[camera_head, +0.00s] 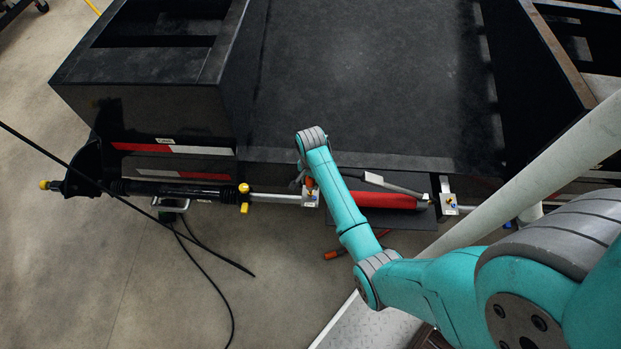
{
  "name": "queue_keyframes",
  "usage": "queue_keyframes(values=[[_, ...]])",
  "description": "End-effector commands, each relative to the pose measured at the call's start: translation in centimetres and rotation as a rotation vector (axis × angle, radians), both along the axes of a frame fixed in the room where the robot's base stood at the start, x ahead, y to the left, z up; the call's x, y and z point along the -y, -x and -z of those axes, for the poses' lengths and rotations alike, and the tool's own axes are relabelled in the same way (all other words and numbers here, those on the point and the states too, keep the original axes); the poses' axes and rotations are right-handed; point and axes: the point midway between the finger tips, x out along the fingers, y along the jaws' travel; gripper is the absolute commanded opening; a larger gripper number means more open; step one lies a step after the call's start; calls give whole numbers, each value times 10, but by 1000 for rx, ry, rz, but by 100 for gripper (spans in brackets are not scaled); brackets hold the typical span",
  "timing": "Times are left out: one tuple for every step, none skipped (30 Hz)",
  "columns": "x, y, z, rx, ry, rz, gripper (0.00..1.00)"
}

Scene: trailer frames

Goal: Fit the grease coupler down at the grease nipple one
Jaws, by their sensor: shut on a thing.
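My arm reaches down over the frame edge. My gripper (301,181) is mostly hidden behind my wrist, low over the left metal block (310,198) on the bar. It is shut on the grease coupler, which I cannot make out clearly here. A grey hose (398,188) runs from the red grease gun (385,201) leftward behind my arm. A second metal block (449,204) with a small brass-coloured fitting sits farther right. The block labels are too small to read, and I cannot tell whether the coupler touches a nipple.
The dark frame (365,80) fills the back. A black-and-silver bar (170,189) with yellow fittings runs left. A black cable (205,265) lies on the concrete floor. An orange-red handle (350,250) shows below my arm. The floor at lower left (70,290) is mostly clear.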

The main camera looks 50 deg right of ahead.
Motion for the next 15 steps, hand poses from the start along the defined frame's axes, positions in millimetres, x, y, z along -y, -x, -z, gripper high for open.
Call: queue_keyframes(values=[[0,0,2,0,0,0,2],[0,0,4,0,0,0,2],[0,0,6,0,0,0,2],[0,0,7,1,0,0,2],[0,0,9,0,0,0,2],[0,0,11,0,0,0,2],[0,0,13,0,0,0,2],[0,0,14,0,0,0,2],[0,0,16,0,0,0,2],[0,0,18,0,0,0,2],[0,0,19,1,0,0,2],[0,0,21,0,0,0,2],[0,0,23,0,0,0,2],[0,0,24,0,0,0,2],[0,0,26,0,0,0,2]])
